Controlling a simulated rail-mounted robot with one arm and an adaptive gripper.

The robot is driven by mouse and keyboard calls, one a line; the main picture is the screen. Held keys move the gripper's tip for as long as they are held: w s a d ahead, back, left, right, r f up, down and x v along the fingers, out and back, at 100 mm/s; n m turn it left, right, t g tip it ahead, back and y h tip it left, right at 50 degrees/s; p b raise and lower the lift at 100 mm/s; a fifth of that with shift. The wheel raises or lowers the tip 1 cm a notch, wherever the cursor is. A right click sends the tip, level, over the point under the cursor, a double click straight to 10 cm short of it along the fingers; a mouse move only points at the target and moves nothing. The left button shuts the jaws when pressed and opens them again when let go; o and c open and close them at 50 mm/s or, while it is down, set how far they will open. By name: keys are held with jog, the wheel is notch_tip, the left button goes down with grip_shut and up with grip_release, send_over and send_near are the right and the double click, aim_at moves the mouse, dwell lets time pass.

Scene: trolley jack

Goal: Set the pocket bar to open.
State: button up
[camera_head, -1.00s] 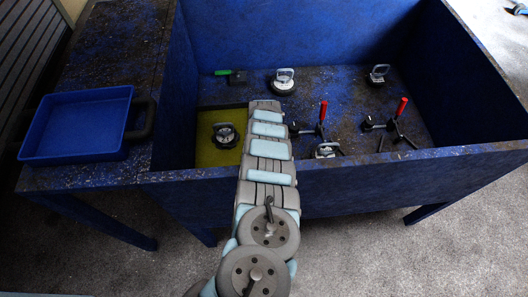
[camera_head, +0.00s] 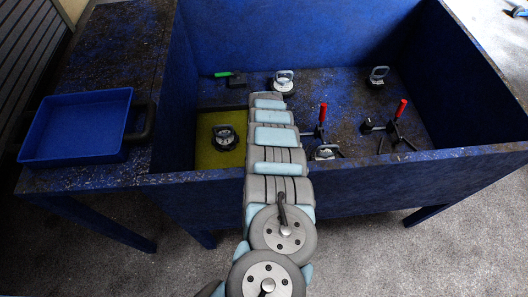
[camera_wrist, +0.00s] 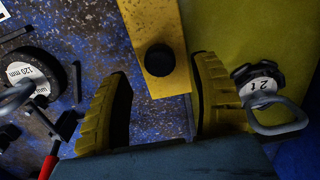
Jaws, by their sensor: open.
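In the wrist view a yellow bar (camera_wrist: 147,20) with a round black knob (camera_wrist: 159,60) lies ahead of my gripper (camera_wrist: 162,78); I take it to be the pocket bar. It runs along the edge of a yellow floor area (camera_wrist: 225,25), which also shows in the head view (camera_head: 206,157). My yellow fingers are spread wide, one on each side of the bar's near end and knob. They look empty; I cannot tell whether they touch the bar. In the head view my arm hides the fingers and the bar.
A puck marked 2 t (camera_wrist: 262,85) with a metal handle sits close beside my right finger. A 120 mm puck (camera_wrist: 35,80) and a red handle (camera_wrist: 49,167) are at left. Blue bin walls (camera_head: 400,170) surround several tools. A blue tray (camera_head: 60,160) stands outside.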

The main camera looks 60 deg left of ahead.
notch_tip(320, 180, up, 8)
dwell(0.5)
jog(key=shift+w, duration=0.1)
dwell(0.5)
